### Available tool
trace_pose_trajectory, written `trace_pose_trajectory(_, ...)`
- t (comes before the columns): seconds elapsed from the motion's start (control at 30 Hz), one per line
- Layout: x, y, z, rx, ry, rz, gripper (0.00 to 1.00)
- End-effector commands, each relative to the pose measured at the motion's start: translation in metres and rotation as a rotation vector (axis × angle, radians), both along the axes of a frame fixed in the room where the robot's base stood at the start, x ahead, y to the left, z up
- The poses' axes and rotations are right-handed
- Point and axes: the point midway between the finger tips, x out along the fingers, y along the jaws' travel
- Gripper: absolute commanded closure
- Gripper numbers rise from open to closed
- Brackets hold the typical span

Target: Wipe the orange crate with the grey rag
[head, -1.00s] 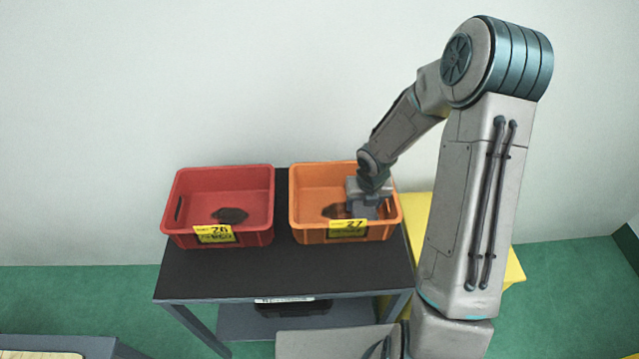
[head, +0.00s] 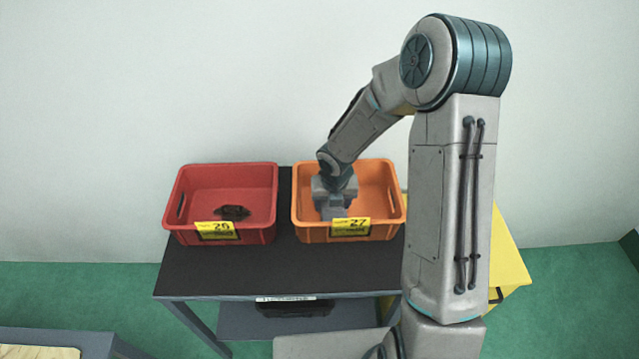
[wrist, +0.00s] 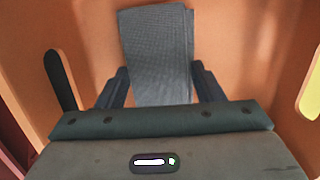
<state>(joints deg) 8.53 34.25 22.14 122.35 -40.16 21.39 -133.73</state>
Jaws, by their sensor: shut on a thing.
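The orange crate (head: 380,185) stands on the right part of the dark table top, with a yellow label marked 27 on its front. My gripper (head: 333,208) is down inside the crate, in its left half. In the wrist view my gripper (wrist: 160,88) is shut on the grey rag (wrist: 158,45), a woven cloth that spreads out beyond the fingers over the crate's orange inside (wrist: 240,60). In the head view my gripper and the crate's front wall hide most of the rag. I cannot tell how firmly the rag touches the floor of the crate.
A red crate (head: 190,183) with a yellow label and a dark part (head: 232,212) inside stands just left of the orange crate. The black table top (head: 225,273) is bare in front of both. A yellow cabinet (head: 508,262) stands behind my arm at right.

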Motion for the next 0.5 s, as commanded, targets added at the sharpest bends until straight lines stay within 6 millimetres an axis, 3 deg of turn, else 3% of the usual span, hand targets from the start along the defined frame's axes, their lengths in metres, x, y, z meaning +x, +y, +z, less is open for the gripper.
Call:
trace_pose_trajectory(0.33, 0.002, 0.026, 0.0, 0.001, 0.0, -0.01, 0.6)
trace_pose_trajectory(0.5, 0.001, 0.024, 0.029, -0.001, 0.001, -0.009, 0.6)
